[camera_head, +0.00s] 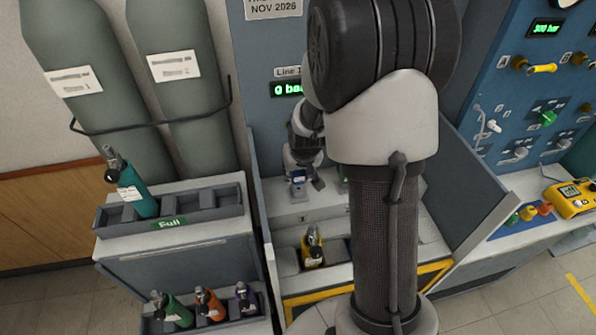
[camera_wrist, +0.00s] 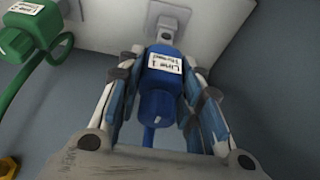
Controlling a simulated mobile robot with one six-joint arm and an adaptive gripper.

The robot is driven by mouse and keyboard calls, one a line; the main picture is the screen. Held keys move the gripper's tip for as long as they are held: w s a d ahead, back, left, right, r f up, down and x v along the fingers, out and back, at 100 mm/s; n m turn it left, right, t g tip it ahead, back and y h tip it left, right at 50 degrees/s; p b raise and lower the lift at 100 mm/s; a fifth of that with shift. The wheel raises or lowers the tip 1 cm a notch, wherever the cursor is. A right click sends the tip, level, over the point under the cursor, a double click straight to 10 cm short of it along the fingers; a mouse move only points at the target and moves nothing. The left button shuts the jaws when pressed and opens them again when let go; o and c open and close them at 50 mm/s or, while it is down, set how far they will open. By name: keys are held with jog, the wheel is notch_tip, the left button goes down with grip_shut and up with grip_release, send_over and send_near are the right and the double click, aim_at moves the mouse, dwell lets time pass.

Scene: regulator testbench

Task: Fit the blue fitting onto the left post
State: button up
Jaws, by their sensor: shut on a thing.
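The blue fitting (camera_wrist: 158,100) has a white "Line 1" label and a blue hose under it. My gripper (camera_wrist: 153,92) is shut on it, with a finger on each side. A pale grey post (camera_wrist: 167,24) on a square plate is right beyond the fitting's far end. The fitting lines up with it, but I cannot tell whether it is seated on it. My arm hides much of the bay.
A green fitting (camera_wrist: 18,40) with a green hose is at the left of the wrist view. A yellow bottle (camera_head: 313,247) stands in the bay's front holder. The bay's side panels (camera_head: 470,200) flank my arm. A rack with a teal bottle (camera_head: 136,193) is left.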

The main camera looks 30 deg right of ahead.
jog(key=shift+f+b, duration=1.75)
jog(key=shift+f, duration=0.15)
dwell(0.6)
jog(key=o, duration=1.3)
jog(key=v, duration=1.2)
jog(key=shift+f, duration=0.1)
